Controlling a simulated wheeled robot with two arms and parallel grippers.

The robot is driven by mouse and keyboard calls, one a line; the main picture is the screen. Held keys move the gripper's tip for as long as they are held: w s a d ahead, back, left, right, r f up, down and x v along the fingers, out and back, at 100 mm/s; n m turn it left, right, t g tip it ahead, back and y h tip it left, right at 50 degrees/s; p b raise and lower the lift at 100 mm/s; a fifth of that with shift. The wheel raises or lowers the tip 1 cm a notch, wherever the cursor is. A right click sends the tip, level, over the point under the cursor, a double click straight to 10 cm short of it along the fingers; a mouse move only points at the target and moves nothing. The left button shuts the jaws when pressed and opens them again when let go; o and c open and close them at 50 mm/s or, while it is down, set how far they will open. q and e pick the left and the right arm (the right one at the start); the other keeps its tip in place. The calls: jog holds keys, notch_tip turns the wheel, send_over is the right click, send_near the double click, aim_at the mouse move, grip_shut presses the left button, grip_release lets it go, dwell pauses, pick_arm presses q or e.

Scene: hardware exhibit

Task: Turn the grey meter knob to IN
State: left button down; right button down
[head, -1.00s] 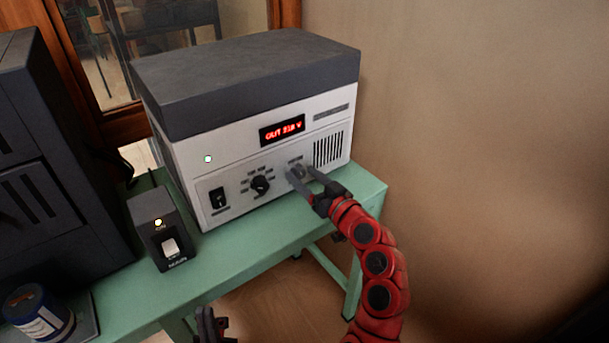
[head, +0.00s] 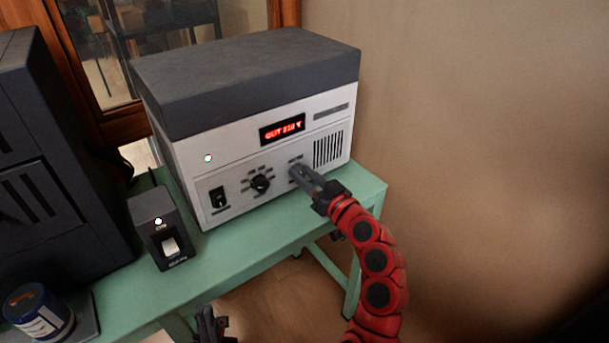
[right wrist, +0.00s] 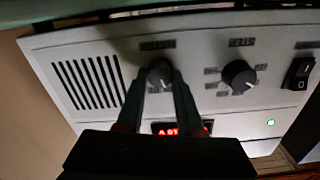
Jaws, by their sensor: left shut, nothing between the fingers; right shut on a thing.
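The grey meter knob (right wrist: 160,73) is on the front panel of a white box with a dark grey lid (head: 250,85). My right gripper (head: 297,172) reaches it from the front right and hides most of the knob in the head view. In the right wrist view its fingers (right wrist: 158,95) are shut on the knob's sides. A black knob (head: 260,184) sits left of the grey one. My left gripper (head: 212,325) is at the bottom edge, shut and empty, away from the box.
A black rocker switch (head: 217,197) and a lit green lamp (head: 208,158) are on the panel's left. A small dark switch box (head: 160,228) stands on the green table (head: 255,245). A large dark cabinet (head: 60,160) and a blue-and-white tin (head: 38,312) are at left.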

jog(key=shift+m, duration=0.3)
jog(key=m, duration=0.2)
jog(key=shift+d+m+p, duration=0.1)
jog(key=shift+m+p, duration=0.2)
jog(key=shift+m, duration=0.1)
jog(key=shift+w+m+p, duration=0.1)
jog(key=shift+m+p, duration=0.5)
jog(key=shift+m, duration=1.6)
jog(key=c, duration=0.5)
grip_release()
jog(key=shift+c, duration=0.2)
jog(key=p+v, duration=0.1)
jog(key=v, duration=1.6)
jog(key=shift+s+d+p, duration=0.15)
jog(key=shift+s+p, duration=0.05)
jog(key=shift+p, duration=0.15)
